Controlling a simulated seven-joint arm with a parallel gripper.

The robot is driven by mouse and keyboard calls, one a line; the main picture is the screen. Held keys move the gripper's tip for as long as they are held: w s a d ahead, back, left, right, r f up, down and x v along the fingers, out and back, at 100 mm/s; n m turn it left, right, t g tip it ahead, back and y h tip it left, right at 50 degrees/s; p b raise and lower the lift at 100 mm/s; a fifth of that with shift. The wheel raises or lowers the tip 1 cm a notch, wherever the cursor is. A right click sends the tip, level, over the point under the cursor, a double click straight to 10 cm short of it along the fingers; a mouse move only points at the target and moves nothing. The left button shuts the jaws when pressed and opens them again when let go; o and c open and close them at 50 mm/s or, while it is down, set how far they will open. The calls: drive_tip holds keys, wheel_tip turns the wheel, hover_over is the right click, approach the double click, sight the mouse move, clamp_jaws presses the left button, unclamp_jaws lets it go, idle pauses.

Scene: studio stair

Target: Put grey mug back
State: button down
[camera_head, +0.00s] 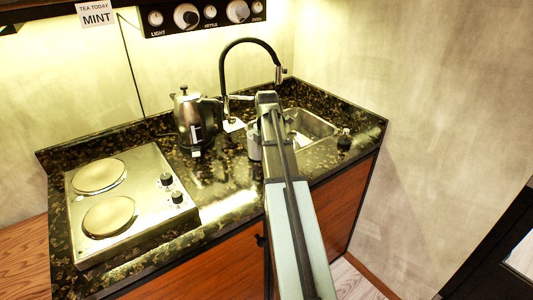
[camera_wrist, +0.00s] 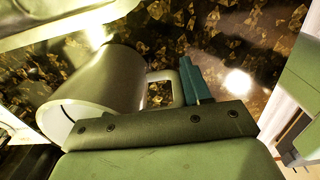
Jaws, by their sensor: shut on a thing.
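The grey mug (camera_wrist: 105,85) fills the left of the wrist view, tilted in the picture, with its open rim toward the lower left. Its square handle (camera_wrist: 176,75) faces my gripper (camera_wrist: 193,82), and the teal fingertips are shut on that handle. In the head view, part of the grey mug (camera_head: 254,148) shows just left of my arm, at the counter in front of the sink. My arm hides the rest of it and my fingers there. I cannot tell whether the mug touches the counter.
A steel kettle (camera_head: 190,122) stands left of the mug, and a two-plate hob (camera_head: 150,215) lies further left. The sink (camera_head: 315,125) with its tall black tap (camera_head: 225,75) is behind and right. A small dark bottle (camera_head: 344,139) stands right. Speckled counter (camera_head: 235,200) is clear in front.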

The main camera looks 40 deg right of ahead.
drive_tip(key=shift+c, duration=2.4)
unclamp_jaws()
drive_tip(key=shift+f, duration=0.1)
wheel_tip(320, 180, up, 12)
drive_tip(key=shift+r, duration=0.15)
